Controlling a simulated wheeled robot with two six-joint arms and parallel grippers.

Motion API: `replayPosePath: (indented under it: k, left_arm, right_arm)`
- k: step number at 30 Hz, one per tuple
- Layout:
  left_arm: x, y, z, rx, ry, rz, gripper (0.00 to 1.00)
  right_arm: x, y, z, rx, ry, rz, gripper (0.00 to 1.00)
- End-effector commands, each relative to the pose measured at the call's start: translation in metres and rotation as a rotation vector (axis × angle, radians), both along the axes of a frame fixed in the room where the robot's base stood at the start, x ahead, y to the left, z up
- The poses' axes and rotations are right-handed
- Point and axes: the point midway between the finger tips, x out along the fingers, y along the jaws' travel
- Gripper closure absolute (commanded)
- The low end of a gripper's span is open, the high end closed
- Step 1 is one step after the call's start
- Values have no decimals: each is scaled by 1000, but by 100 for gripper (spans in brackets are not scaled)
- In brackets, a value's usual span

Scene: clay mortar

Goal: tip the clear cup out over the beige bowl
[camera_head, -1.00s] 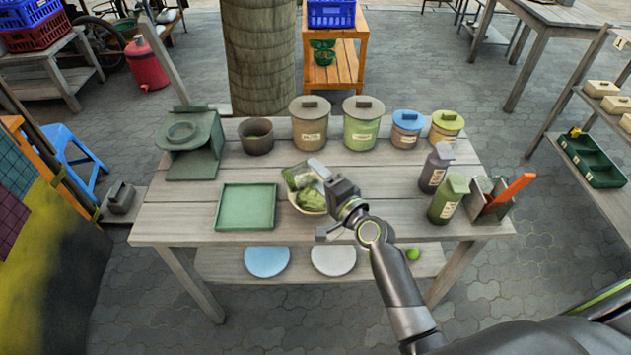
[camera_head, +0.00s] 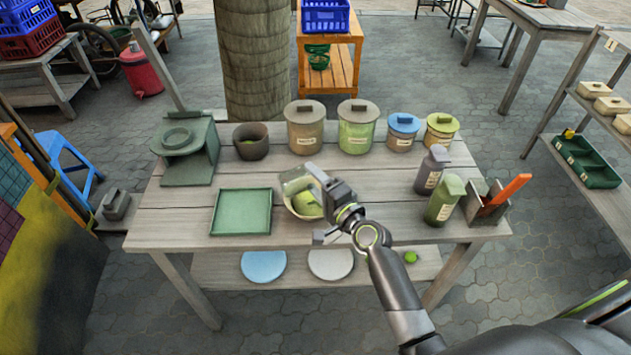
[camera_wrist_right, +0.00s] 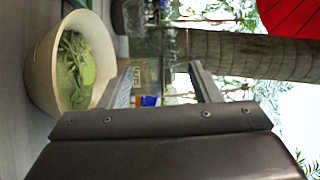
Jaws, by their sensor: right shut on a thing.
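The clear cup (camera_head: 293,183) is held tipped on its side just above the beige bowl (camera_head: 293,211). My right gripper (camera_head: 318,178) is shut on the cup, to the right of and above the bowl. The cup looks see-through and pale, with no clear green filling visible in it. The bowl holds green leafy pieces, and its right side is partly hidden by my gripper. In the right wrist view the bowl (camera_wrist_right: 41,75) with its green contents is at the left, and the cup (camera_wrist_right: 160,42) shows faintly beyond my fingers. My left gripper is out of view.
A green square tray (camera_head: 241,212) lies left of the bowl. A dark pot (camera_head: 251,144) and several lidded tubs (camera_head: 305,130) line the table's back. Two bottles (camera_head: 444,203) and a tool box (camera_head: 476,207) stand at the right.

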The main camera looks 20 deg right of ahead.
Motion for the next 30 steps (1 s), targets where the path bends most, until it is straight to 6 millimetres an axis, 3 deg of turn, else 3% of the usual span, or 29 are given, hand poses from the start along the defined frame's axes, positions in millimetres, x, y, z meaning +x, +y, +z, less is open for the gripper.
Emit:
replayPosePath:
  k: [5, 11, 23, 30]
  left_arm:
    - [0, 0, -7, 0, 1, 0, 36]
    - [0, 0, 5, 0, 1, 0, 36]
    - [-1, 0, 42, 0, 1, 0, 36]
    - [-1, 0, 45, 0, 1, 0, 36]
  right_arm:
    - [0, 0, -2, -2, -5, 1, 66]
    - [-1, 3, 7, -89, -13, 2, 66]
    - [-3, 20, 30, -704, -81, 2, 66]
    - [-3, 25, 24, -1117, -126, 3, 66]
